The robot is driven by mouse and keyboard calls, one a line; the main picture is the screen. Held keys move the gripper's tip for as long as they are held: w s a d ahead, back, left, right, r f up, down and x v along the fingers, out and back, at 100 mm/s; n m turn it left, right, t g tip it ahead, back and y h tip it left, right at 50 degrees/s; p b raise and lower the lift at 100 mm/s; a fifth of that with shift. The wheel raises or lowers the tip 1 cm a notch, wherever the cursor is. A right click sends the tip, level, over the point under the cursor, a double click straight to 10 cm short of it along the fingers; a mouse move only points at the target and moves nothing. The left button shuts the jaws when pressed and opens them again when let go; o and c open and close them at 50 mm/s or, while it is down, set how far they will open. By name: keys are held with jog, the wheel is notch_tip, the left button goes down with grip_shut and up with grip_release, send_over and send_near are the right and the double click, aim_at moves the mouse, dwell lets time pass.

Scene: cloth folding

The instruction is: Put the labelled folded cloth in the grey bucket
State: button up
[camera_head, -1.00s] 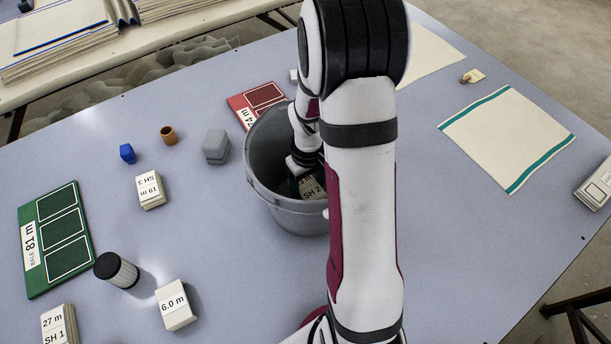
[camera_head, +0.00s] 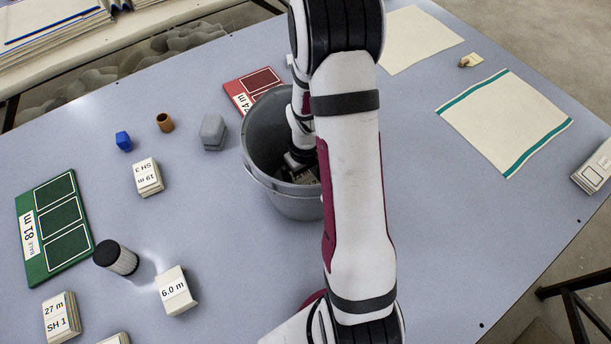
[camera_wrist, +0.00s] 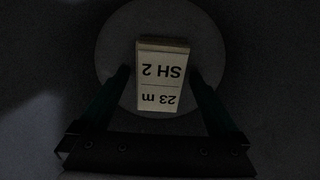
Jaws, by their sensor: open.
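The grey bucket (camera_head: 295,205) stands near the middle of the table, and my arm reaches down into it. The labelled folded cloth (camera_wrist: 161,78), marked "SH 2" and "23 m", lies inside the bucket in the wrist view, over a paler round area of the bottom. In the head view only a small part of the cloth (camera_head: 306,176) shows under my wrist. My gripper (camera_wrist: 161,75) is open, with one finger on each side of the cloth. I cannot tell if the fingers touch it. My arm hides the bucket's right side.
Other labelled folded cloths, "19 m SH 3" (camera_head: 147,178), "6.0 m" (camera_head: 174,290) and "27 m SH 1" (camera_head: 61,318), lie left of the bucket. A green board (camera_head: 52,226), a black-topped cylinder (camera_head: 116,257) and a red board (camera_head: 250,88) are also there. A teal-striped cloth (camera_head: 505,122) lies right.

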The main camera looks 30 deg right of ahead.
aim_at(305, 180)
notch_tip(305, 180, up, 12)
dwell(0.3)
jog(key=shift+r, duration=0.15)
